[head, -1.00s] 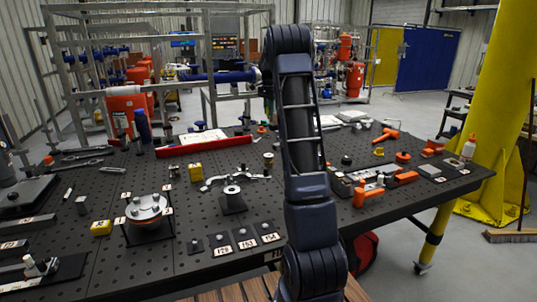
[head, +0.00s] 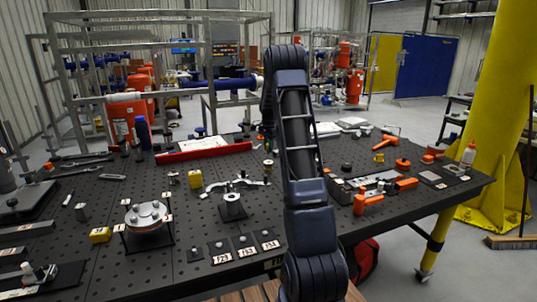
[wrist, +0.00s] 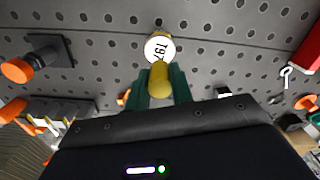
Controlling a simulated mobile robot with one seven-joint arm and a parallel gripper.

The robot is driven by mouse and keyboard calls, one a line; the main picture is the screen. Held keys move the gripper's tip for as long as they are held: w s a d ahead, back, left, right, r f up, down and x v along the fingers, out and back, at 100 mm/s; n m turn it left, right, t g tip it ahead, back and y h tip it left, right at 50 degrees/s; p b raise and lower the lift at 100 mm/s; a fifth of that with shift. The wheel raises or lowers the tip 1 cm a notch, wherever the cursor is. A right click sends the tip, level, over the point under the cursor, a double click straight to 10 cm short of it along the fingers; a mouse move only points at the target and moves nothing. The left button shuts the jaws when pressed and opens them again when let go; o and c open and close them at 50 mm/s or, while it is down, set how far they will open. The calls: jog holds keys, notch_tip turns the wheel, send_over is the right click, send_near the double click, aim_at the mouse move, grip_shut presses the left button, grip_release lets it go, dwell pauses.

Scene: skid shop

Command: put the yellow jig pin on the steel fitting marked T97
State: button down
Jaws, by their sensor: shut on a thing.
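In the wrist view my gripper (wrist: 161,84) is shut on the yellow jig pin (wrist: 159,79), with a dark green finger on each side of it. The round pale face of the steel fitting (wrist: 157,47) with the T97 mark shows just beyond the pin. The mark appears turned around. The pin overlaps the near edge of this face in the picture. I cannot tell whether they touch. In the head view my arm hides most of the gripper area, and I cannot make out the pin there.
A perforated black table (head: 190,220) carries many parts. Orange parts (head: 368,199) stand right of my arm. In the wrist view an orange-ended part (wrist: 17,69) lies left.

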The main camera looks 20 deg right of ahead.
jog(key=shift+f, duration=1.9)
jog(key=shift+f, duration=0.1)
jog(key=c, duration=1.2)
grip_release()
